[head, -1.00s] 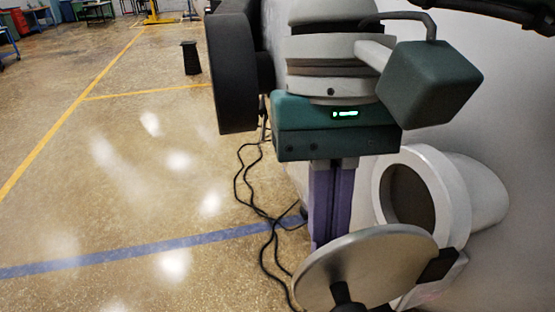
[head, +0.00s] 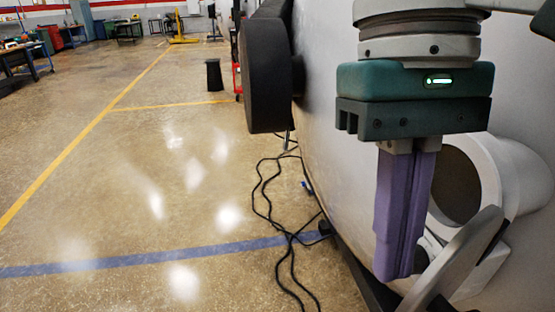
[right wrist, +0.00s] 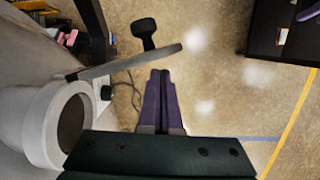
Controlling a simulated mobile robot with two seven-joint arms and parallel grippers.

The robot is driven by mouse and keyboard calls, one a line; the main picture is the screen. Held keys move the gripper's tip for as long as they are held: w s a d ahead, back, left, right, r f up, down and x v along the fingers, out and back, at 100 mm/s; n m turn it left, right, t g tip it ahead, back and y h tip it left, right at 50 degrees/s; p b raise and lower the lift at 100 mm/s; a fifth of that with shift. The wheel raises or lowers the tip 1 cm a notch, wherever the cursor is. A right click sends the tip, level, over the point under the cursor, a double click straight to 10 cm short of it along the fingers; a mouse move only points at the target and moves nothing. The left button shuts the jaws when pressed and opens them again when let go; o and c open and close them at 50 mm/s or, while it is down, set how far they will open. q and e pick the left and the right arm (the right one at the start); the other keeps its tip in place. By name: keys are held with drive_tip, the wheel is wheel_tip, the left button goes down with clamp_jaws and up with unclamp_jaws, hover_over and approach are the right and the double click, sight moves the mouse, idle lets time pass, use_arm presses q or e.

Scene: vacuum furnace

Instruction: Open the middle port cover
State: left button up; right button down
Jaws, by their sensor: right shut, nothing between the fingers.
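The port is a pale round collar (head: 478,160) with a dark opening, on the pale vessel wall at right in the head view; its ring (right wrist: 38,125) is at left in the right wrist view. Its grey disc cover (head: 462,258) stands swung away from the opening, nearly edge-on. The cover (right wrist: 128,63) and its black knob (right wrist: 143,28) show beyond my fingertips in the wrist view. My right gripper (head: 395,272) is shut and empty, purple fingers down, beside the cover; contact cannot be told. Purple parts (right wrist: 283,36) at upper right may be my left gripper, its state unclear.
A large black round part (head: 268,75) sticks out from the wall farther along. Black cables (head: 262,190) lie on the floor by the wall. A black bin (head: 213,75) stands farther off.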

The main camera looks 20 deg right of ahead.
drive_tip(key=b+v, duration=0.2)
drive_tip(key=v, duration=0.8)
